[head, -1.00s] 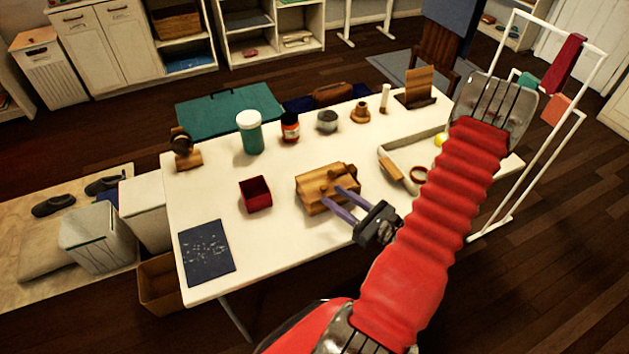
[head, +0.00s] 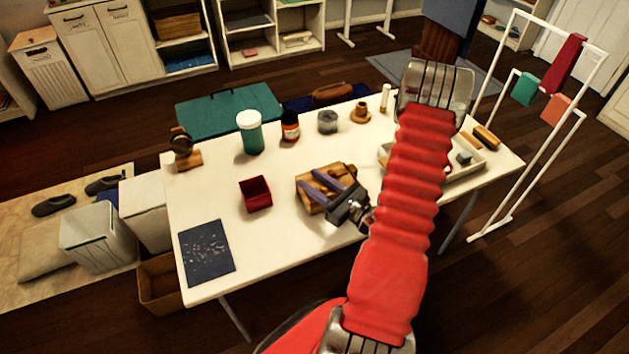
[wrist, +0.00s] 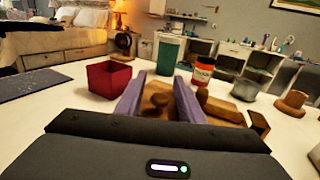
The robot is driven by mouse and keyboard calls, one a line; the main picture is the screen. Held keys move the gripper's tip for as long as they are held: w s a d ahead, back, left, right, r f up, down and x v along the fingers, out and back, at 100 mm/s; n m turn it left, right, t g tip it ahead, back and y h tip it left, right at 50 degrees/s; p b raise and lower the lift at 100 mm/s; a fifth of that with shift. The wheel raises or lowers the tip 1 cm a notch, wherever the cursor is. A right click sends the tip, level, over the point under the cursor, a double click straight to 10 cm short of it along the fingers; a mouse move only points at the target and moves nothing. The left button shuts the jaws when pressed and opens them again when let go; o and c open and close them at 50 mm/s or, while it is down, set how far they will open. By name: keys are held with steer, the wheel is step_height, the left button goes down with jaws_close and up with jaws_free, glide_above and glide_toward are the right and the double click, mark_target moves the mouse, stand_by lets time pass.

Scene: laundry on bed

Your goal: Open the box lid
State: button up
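A wooden box (head: 309,202) with a brown top sits near the middle of the white table. In the wrist view its wooden top shows a dark brown knob (wrist: 160,100) between my fingers. My gripper (head: 312,179) has two purple fingers set apart, reaching over the box top from the front right. In the wrist view the fingers stand on either side of the knob, and no grip on it shows. The lid looks closed. Whether the fingers touch it I cannot tell. My gripper hides part of the box.
An open dark red box (head: 256,196) stands left of the wooden box. Behind are a green jar (head: 251,137), a red-brown bottle (head: 290,127) and a grey tin (head: 327,121). A pale tray (head: 473,167) lies to the right, partly behind my arm.

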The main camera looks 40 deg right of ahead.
steer(key=shift+c, duration=0.5)
jaws_close()
